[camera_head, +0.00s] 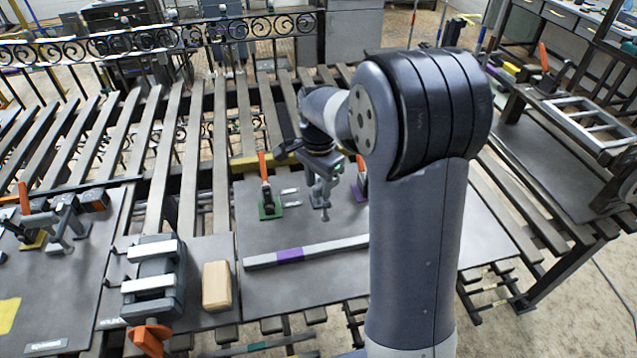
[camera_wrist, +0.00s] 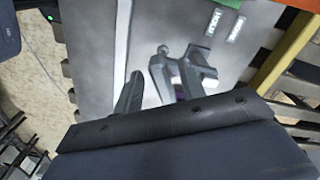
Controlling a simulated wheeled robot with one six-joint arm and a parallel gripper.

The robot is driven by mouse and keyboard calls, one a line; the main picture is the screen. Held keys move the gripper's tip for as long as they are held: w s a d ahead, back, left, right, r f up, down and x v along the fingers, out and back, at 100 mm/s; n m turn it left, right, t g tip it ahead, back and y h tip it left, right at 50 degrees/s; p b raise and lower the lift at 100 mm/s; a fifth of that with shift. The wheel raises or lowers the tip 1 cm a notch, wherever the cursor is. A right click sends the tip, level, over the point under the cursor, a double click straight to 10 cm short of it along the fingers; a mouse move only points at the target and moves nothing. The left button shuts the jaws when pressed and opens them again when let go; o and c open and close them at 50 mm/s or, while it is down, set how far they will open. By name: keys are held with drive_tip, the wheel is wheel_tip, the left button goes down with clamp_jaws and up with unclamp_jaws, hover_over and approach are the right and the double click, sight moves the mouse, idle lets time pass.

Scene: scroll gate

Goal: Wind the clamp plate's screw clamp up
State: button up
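A grey screw-clamp-like piece (camera_head: 322,185) with a round foot stands or hangs just below my gripper (camera_head: 318,160), over the middle plate (camera_head: 265,298). In the wrist view the grey forked clamp piece (camera_wrist: 183,72) shows in front of my dark gripper body, with a bit of purple between its legs. A dark finger-like part stands left of it, apart from it. I cannot tell whether my fingers touch the clamp or are shut on it. Another grey clamp (camera_head: 62,222) stands on the left plate (camera_head: 70,300); I cannot tell which is the clamp plate's.
Orange-handled toggle clamps stand on green (camera_head: 268,208) and purple (camera_head: 359,190) bases beside the clamp. A grey bar (camera_head: 335,245) with a purple band lies in front. A vice (camera_head: 155,280) and wooden block (camera_head: 216,286) stand at the left front. The middle plate's front is clear.

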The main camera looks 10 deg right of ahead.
drive_tip(key=shift+f, duration=0.5)
clamp_jaws()
